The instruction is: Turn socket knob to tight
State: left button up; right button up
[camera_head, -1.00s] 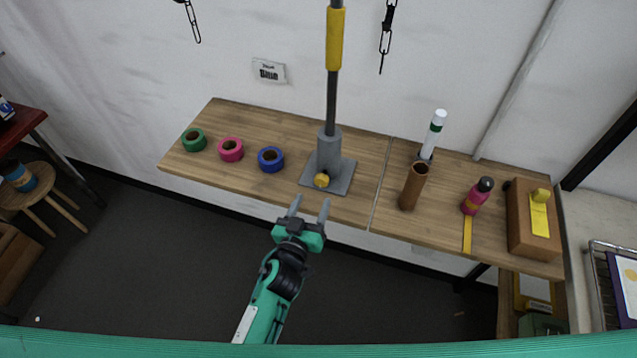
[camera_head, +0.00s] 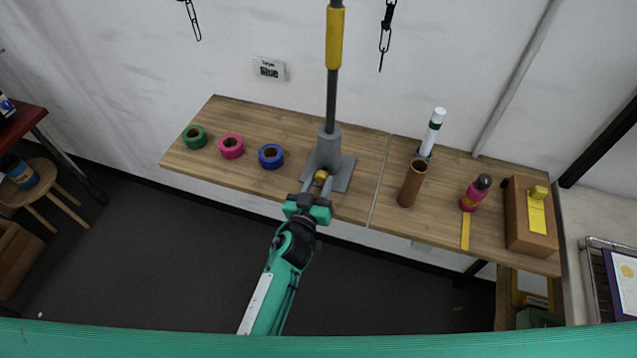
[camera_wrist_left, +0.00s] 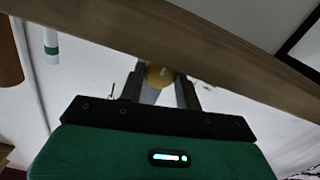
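The socket knob is a small round yellow knob (camera_head: 321,175) at the front foot of a grey socket with a square base plate (camera_head: 342,175). A dark pole with a yellow sleeve (camera_head: 334,38) stands upright in the socket. My left gripper (camera_head: 318,184) reaches up from below the shelf's front edge, with one finger on each side of the knob. The left wrist view shows the knob (camera_wrist_left: 159,75) between the two fingertips, close against them, so the gripper looks shut on it. The fingers partly hide the knob's sides. My right gripper is not in view.
The wooden shelf (camera_head: 240,120) holds green (camera_head: 194,137), pink (camera_head: 231,146) and blue (camera_head: 270,156) tape rolls left of the socket. On the right stand a brown tube (camera_head: 412,184), a white tube (camera_head: 432,133), a pink bottle (camera_head: 475,193) and a wooden box (camera_head: 520,225).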

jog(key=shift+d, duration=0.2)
pick_arm(q)
jog(key=shift+f+m, duration=0.1)
jog(key=shift+m, duration=1)
jog(key=m+b, duration=0.2)
jog(key=m, duration=0.8)
jog(key=shift+d+m+b, duration=0.1)
jog(key=shift+m+b, duration=0.3)
jog(key=m, duration=0.3)
jog(key=shift+m+b, duration=0.3)
jog(key=shift+m, duration=0.5)
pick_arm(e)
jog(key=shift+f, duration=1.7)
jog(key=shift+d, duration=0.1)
